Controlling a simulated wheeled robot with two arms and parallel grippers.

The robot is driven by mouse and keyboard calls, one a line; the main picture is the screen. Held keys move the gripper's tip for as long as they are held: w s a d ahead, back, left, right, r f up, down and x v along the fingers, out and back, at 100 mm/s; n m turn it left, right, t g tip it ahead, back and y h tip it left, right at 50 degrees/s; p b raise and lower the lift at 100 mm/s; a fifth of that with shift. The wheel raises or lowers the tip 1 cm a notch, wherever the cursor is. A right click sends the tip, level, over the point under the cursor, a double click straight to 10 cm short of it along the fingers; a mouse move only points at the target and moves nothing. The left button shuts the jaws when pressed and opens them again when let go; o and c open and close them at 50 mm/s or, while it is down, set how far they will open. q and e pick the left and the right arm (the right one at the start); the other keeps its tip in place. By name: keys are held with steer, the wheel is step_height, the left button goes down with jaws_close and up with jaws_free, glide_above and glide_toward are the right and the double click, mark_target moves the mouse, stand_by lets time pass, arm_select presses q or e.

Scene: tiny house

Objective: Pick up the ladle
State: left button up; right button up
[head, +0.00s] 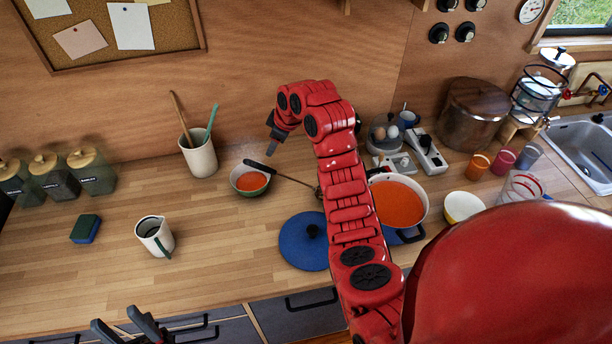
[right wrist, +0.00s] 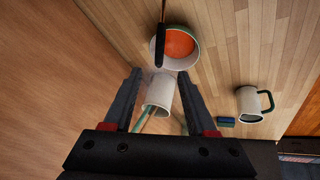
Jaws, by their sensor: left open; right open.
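The ladle (head: 261,167) has a black handle and a thin metal shaft. In the head view its handle end lies over the small bowl of orange soup (head: 249,193); its other end is hidden behind my right arm. In the right wrist view the black handle (right wrist: 160,45) shows at the top, in front of the bowl (right wrist: 189,62), beyond my fingertips. My right gripper (right wrist: 160,78) is open and empty; in the head view it points down (head: 272,146) above and behind the ladle handle. My left gripper (head: 122,322) is open and empty at the bottom left, far from the ladle.
A utensil crock (head: 199,157) stands behind the bowl and shows between my right fingers. A blue lid (head: 298,246) and a pot of orange soup (head: 398,204) flank my right arm. A white pitcher (head: 154,238) and sponge (head: 86,229) stand left. The front-left counter is clear.

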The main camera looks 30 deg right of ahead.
steer(key=b, duration=1)
glide_toward(264, 167)
steer(key=p+x, duration=0.2)
steer(key=x, duration=0.2)
steer(key=shift+s, duration=0.2)
steer(key=p+x, duration=0.2)
steer(key=x, duration=0.1)
steer(key=shift+w+a+f, duration=0.1)
steer(key=shift+w+f, duration=0.05)
steer(key=shift+w, duration=0.3)
steer(key=shift+w+f+p, duration=0.15)
steer(key=shift+f+p, duration=0.15)
steer(key=shift+f, duration=0.25)
jaws_close()
